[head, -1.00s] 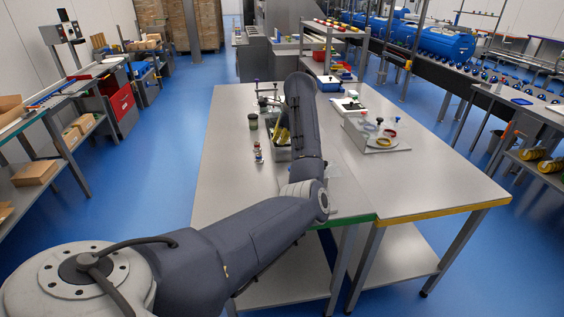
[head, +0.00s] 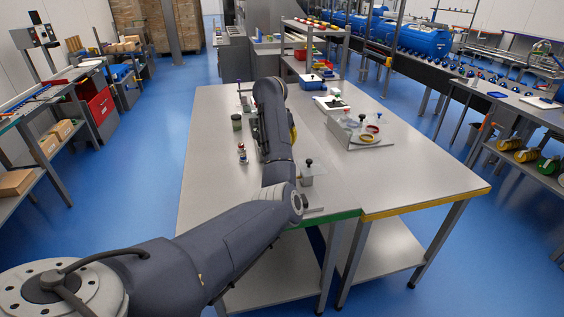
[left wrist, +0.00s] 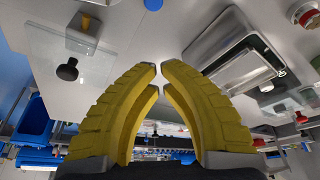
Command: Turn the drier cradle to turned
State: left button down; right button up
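I cannot tell for sure which thing is the drier cradle. A grey piece with a black knob (head: 308,172) stands right of my left forearm in the head view. In the left wrist view, a black knob (left wrist: 68,70) shows by a clear plate, and a shiny metal tray or frame (left wrist: 205,50) lies on the other side. My left gripper (left wrist: 160,72) has yellow fingers, tips close together with a narrow gap and nothing visible between them. In the head view my forearm mostly hides this gripper. My right gripper is in neither view.
A dark green jar (head: 237,122) and a small bottle (head: 242,153) stand left of my arm. A grey stand (head: 345,140) with a red and a yellow ring is on the right-hand table. The near right tabletop (head: 390,180) is clear.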

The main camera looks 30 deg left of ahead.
pick_arm(q)
jog(key=x, duration=0.7)
jog(key=shift+f, duration=0.2)
jog(key=shift+s+a+r, duration=0.1)
jog(key=shift+s+a, duration=0.05)
jog(key=shift+s, duration=0.65)
jog(key=shift+s+a+r, duration=0.1)
jog(key=shift+s+a, duration=0.05)
jog(key=shift+s, duration=1)
jog(key=shift+d, duration=0.1)
